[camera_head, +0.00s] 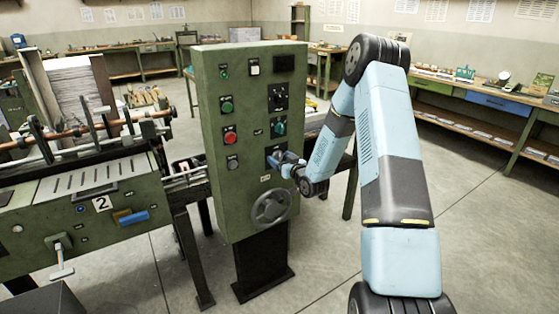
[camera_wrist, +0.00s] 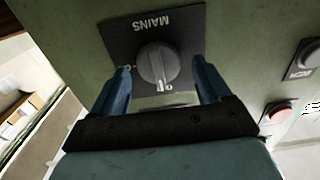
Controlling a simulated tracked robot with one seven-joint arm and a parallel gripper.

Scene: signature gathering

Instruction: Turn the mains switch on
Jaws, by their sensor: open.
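The mains switch (camera_wrist: 155,62) is a round grey knob on a dark plate lettered MAINS, upside down in the wrist view. A pale mark shows at the knob's lower edge in that view, and another small mark lies to its left; I cannot surely read the setting. My gripper (camera_wrist: 161,70) is open, with one blue finger on each side of the knob. Gaps show between fingers and knob. In the head view my gripper (camera_head: 281,162) is at the panel's lower right, and it hides most of the switch.
The green control cabinet (camera_head: 215,190) carries several buttons, other rotary switches and a grey handwheel (camera_head: 270,207) below my gripper. A green machine (camera_head: 85,205) stands to the left. Workbenches (camera_head: 480,97) line the walls. Floor to the right is clear.

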